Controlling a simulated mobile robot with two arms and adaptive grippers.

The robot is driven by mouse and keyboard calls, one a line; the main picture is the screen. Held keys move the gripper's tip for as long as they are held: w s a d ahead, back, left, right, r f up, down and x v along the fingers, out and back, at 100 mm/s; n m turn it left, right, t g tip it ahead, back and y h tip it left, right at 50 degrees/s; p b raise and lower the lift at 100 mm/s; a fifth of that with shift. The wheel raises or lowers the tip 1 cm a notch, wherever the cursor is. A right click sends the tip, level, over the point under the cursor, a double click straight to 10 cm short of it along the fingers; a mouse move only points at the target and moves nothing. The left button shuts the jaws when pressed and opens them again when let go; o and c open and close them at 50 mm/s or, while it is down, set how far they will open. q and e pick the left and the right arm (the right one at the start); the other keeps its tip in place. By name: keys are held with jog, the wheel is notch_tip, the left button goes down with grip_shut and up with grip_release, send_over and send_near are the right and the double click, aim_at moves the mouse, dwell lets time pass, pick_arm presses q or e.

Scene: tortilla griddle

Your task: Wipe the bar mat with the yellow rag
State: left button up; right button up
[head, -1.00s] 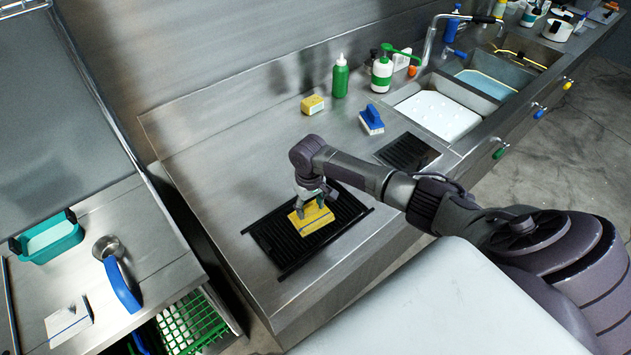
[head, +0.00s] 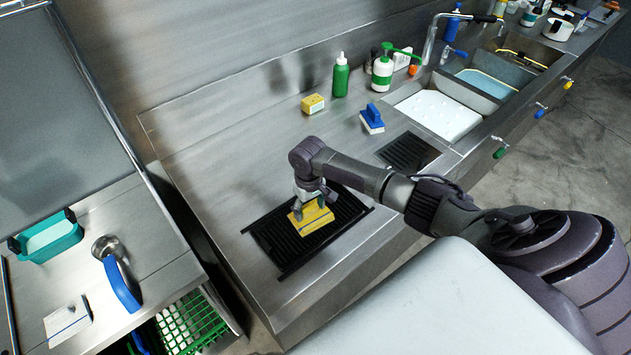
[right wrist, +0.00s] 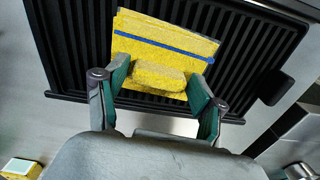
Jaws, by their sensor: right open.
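The yellow rag (head: 311,219) lies on the black ribbed bar mat (head: 275,244) on the steel counter. In the right wrist view the rag (right wrist: 165,45) is a folded yellow cloth with a blue stripe and a bunched near part. The bar mat (right wrist: 260,45) shows dark ribs around it. My right gripper (head: 311,205) is over the rag, pointing down. In the right wrist view its two green-padded fingers (right wrist: 158,82) stand open, one on each side of the bunched part. Whether they touch the rag is hard to tell. My left gripper is not in view.
A yellow sponge (head: 313,104), green bottle (head: 340,77) and blue-handled brush (head: 372,119) stand farther back on the counter. A smaller dark grate (head: 408,152) lies right of the mat, before the sinks (head: 437,113). A teal tub (head: 49,238) is at left. The counter left of the mat is clear.

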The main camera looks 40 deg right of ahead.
jog(key=shift+f, duration=0.35)
jog(key=shift+r, duration=0.1)
jog(key=c, duration=1.1)
jog(key=shift+r, duration=2.45)
